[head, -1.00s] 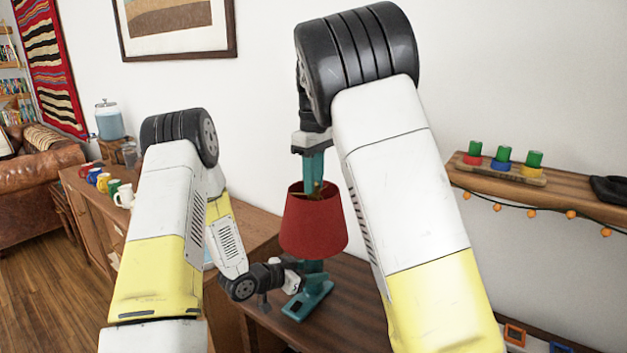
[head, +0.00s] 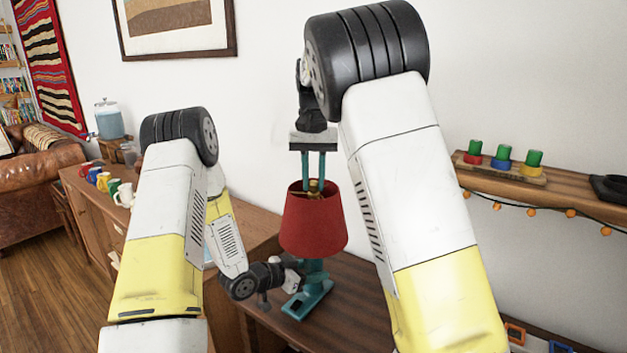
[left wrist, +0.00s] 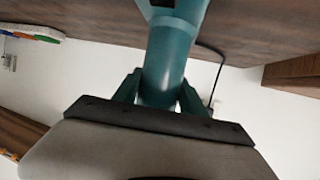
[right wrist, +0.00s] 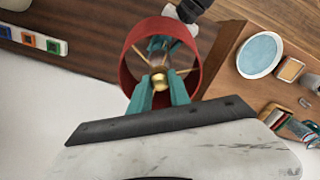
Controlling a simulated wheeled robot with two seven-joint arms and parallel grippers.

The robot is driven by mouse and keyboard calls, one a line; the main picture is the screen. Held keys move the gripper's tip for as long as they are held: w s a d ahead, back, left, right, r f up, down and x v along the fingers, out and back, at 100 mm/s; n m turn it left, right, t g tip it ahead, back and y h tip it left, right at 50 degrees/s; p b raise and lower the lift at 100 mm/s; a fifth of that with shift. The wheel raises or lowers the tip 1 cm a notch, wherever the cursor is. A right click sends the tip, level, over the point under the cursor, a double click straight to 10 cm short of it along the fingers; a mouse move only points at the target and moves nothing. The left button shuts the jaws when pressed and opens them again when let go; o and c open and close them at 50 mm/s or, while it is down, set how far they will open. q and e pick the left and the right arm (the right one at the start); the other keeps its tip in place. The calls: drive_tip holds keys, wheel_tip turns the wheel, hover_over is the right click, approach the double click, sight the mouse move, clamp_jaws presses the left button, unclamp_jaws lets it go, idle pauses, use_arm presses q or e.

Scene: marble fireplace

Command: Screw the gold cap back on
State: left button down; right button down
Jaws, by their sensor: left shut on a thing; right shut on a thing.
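The lamp has a red shade (head: 314,228) and a teal base (head: 307,300), and it stands upright on the dark wooden top. My left gripper (head: 300,276) is shut on the teal stem below the shade; the left wrist view shows the stem (left wrist: 167,65) between its fingers. My right gripper (head: 314,181) points down over the shade's open top. Its fingers are shut on the gold cap (right wrist: 159,82), at the middle of the shade's thin spokes in the right wrist view. The cap's underside and thread are hidden.
A wooden shelf (head: 560,188) with several coloured stacked pieces and hanging lights is at right. Several mugs (head: 103,182) and a drink dispenser (head: 109,120) stand at left. The wall (head: 260,90) is close behind the lamp.

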drive_tip(key=c, duration=1.1)
unclamp_jaws()
drive_tip(key=shift+c, duration=0.2)
wheel_tip(320, 180, up, 12)
use_arm(q)
drive_tip(key=c, duration=0.6)
unclamp_jaws()
drive_tip(key=v, duration=0.7)
drive_tip(key=shift+s+a+r, duration=0.2)
drive_tip(key=shift+a, duration=0.1)
